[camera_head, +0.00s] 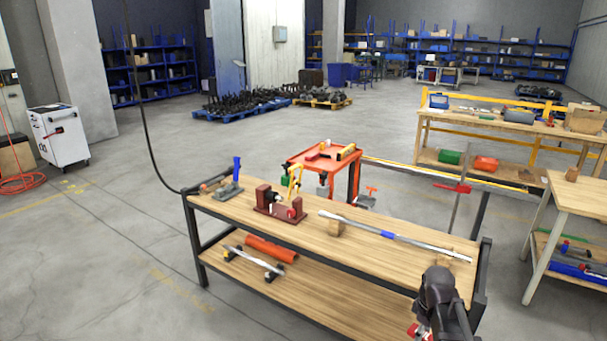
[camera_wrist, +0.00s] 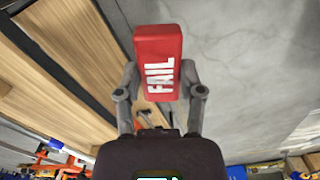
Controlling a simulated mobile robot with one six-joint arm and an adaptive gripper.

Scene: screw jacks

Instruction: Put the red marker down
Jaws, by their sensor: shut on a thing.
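The red marker (camera_wrist: 158,60) is a small red block with the white word FAIL on it. In the wrist view it sits between the two fingers of my gripper (camera_wrist: 160,78), which is shut on it from both sides. In the camera_head view a small red and white part of the marker (camera_head: 417,331) shows at the bottom edge, beside my dark arm, which hides much of it. It is held near the front right corner of the wooden workbench (camera_head: 385,262). In the wrist view bare grey floor lies beyond the marker.
On the bench stand a dark red vise-like fixture (camera_head: 281,204), a blue-handled tool (camera_head: 236,168) and a long metal rod (camera_head: 400,237) on wooden blocks. A lower shelf holds an orange tube (camera_head: 271,248). An orange cart (camera_head: 320,165) stands behind. The bench's front middle is clear.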

